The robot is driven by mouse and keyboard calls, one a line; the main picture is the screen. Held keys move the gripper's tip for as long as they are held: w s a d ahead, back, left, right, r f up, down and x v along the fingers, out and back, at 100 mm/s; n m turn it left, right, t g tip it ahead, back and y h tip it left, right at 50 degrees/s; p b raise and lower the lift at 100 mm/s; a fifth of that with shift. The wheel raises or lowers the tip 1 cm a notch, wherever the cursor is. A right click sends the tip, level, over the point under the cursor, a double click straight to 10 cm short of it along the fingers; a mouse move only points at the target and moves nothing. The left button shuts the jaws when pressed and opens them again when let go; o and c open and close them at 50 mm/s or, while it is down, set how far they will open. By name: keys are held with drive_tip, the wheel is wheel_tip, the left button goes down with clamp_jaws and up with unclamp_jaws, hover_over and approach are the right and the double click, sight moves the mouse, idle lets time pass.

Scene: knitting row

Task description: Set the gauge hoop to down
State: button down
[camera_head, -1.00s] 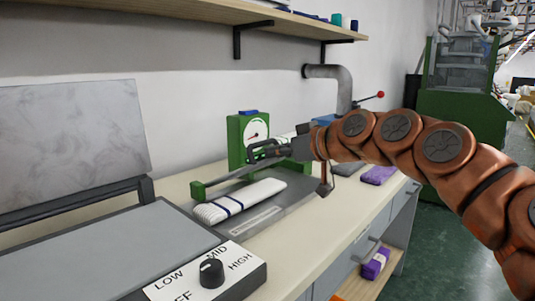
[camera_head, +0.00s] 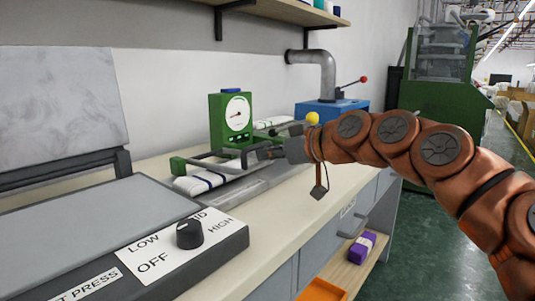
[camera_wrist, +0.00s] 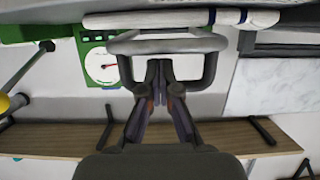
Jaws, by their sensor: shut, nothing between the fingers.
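The gauge hoop (camera_head: 215,161) is a dark grey bar frame running from a small green block (camera_head: 177,165) toward my gripper, low over a white folded knit with blue stripes (camera_head: 195,183). The green gauge with a round dial (camera_head: 231,118) stands behind it. In the wrist view, which is upside down, the hoop (camera_wrist: 167,46) lies just ahead of my fingers, with bars on both sides of them. My gripper (camera_head: 262,153) is shut and empty at the hoop's near part; its fingertips (camera_wrist: 160,65) are together. I cannot tell whether they touch the hoop or whether it rests on the knit.
A press with a control knob (camera_head: 189,233) fills the near left. A yellow ball (camera_head: 312,118) is close to my wrist. A blue box with a red-tipped lever (camera_head: 332,108) stands farther back. A wall shelf (camera_head: 285,12) hangs above. A purple bundle (camera_head: 361,247) lies on the lower shelf.

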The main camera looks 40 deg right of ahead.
drive_tip(key=shift+r, duration=0.15)
wheel_tip(320, 180, up, 10)
idle(0.8)
